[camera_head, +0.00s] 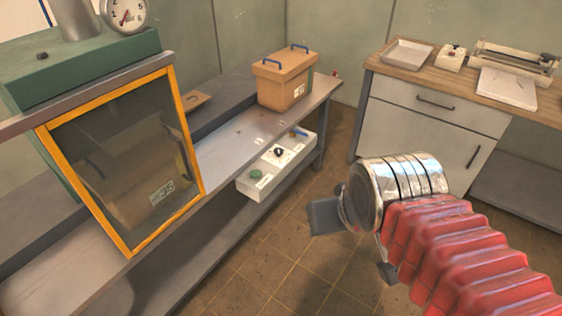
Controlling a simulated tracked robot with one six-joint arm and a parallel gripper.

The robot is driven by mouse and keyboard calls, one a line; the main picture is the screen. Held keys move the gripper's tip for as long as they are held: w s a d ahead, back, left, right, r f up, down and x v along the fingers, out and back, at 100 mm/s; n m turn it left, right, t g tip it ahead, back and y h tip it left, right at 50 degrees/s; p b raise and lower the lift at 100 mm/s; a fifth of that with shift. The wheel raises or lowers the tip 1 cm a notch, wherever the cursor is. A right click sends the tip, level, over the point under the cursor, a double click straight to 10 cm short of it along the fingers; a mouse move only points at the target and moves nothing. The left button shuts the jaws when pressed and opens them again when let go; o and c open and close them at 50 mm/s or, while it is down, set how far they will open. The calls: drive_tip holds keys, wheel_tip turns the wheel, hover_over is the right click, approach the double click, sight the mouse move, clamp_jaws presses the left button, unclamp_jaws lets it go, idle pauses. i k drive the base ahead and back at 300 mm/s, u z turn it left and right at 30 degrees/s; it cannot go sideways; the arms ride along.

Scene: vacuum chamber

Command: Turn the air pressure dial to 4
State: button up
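A round white gauge (124,14) with a red needle stands on the green machine top at the upper left. Its top is cut off by the frame, and the needle's reading is too small to tell. A white control box (262,180) hangs at the bench's front edge. It has a black knob (279,153), a green button (256,174) and a blue-handled part (298,133). The knob's markings are not readable. My gripper (352,246) is open and empty at right of centre, over the floor. Its dark fingers are apart, and it is clear of the box.
The yellow-framed glass door (127,163) of the chamber stands at left, with a brown package (150,185) behind it. A brown box (286,80) with blue handles sits on the bench. A wooden-topped cabinet (430,115) stands at right. The floor between bench and cabinet is clear.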

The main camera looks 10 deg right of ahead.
sight(277, 151)
drive_tip(key=k, duration=0.5)
drive_tip(key=z, duration=0.3)
drive_tip(key=i, duration=2.05)
drive_tip(key=u, duration=0.6)
